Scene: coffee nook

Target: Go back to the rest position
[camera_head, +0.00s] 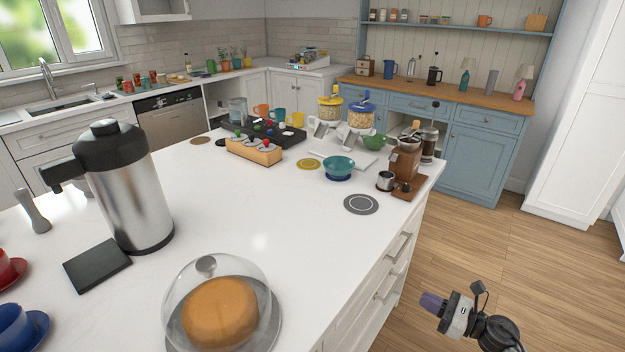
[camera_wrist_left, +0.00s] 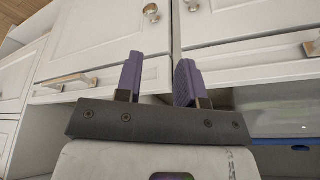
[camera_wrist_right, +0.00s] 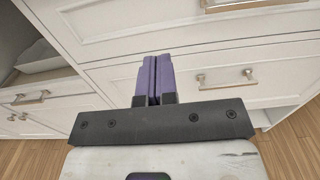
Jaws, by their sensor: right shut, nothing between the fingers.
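My right gripper (camera_head: 432,302) is at the lower right in the head view, beside the island and over the wooden floor. In the right wrist view its purple fingers (camera_wrist_right: 154,80) are together with nothing between them, in front of white drawer fronts. My left gripper is outside the head view. In the left wrist view its purple fingers (camera_wrist_left: 159,82) stand apart with a clear gap and nothing between them. White cabinet doors with metal knobs lie beyond them.
The white island (camera_head: 270,215) holds a steel airpot (camera_head: 125,190), a glass-domed cake (camera_head: 220,310), a teal bowl (camera_head: 339,167) and a wooden grinder (camera_head: 405,165). Drawer handles (camera_head: 398,248) stick out from the island's side near my right gripper. The floor (camera_head: 480,240) to the right is clear.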

